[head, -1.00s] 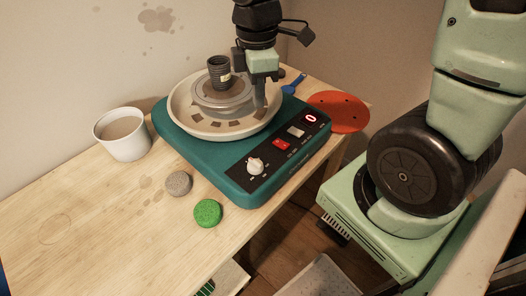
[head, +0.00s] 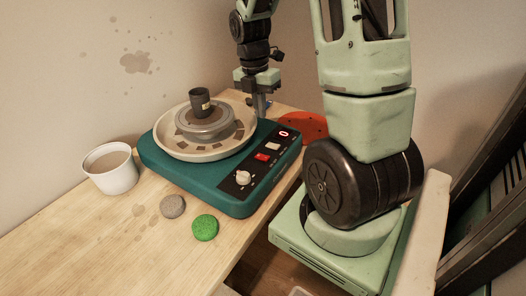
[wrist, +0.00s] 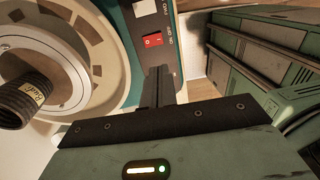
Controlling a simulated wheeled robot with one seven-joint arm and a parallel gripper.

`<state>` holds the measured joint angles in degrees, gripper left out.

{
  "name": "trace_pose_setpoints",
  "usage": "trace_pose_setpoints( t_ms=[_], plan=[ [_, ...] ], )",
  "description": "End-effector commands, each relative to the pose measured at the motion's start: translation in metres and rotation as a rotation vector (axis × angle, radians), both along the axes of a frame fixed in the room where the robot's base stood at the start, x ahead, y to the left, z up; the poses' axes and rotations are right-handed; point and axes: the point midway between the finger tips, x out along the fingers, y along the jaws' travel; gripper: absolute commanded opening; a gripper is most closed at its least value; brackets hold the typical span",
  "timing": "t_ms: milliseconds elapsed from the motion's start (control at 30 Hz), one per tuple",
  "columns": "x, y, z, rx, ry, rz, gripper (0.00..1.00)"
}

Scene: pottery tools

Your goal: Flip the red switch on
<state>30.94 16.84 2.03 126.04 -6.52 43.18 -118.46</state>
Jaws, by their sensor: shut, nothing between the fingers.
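The red switch (head: 262,157) is on the black control panel of the teal pottery wheel (head: 215,198). It sits between the white knob (head: 243,177) and a white switch (head: 272,146). In the wrist view the red switch (wrist: 153,40) is just beyond my fingertips, with ON and OFF lettering beside it. I cannot tell which way it is tipped. My gripper (head: 261,112) is shut and empty, pointing down near the far right corner of the wheel. Its fingers (wrist: 158,82) appear apart from the switch. The small red display (head: 284,133) seems to show 0.
A dark ribbed cup (head: 200,102) stands on the wheel head inside the pale basin (head: 180,153). A white mug (head: 110,170), a grey lump (head: 172,207) and a green sponge (head: 205,228) are on the wooden table (head: 70,242). A red disc (head: 304,127) lies behind the wheel.

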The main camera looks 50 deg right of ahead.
Motion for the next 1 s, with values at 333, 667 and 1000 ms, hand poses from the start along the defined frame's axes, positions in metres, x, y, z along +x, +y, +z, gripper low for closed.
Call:
trace_pose_setpoints(
  t_ms=[333,667,1000],
  plan=[
    [-0.004,0.001,-0.029,0.003,0.005,0.002,0.0],
    [-0.013,0.001,-0.097,0.003,0.006,0.001,0.0],
    [-0.017,0.0,-0.136,0.001,0.002,0.0,0.0]
  ],
)
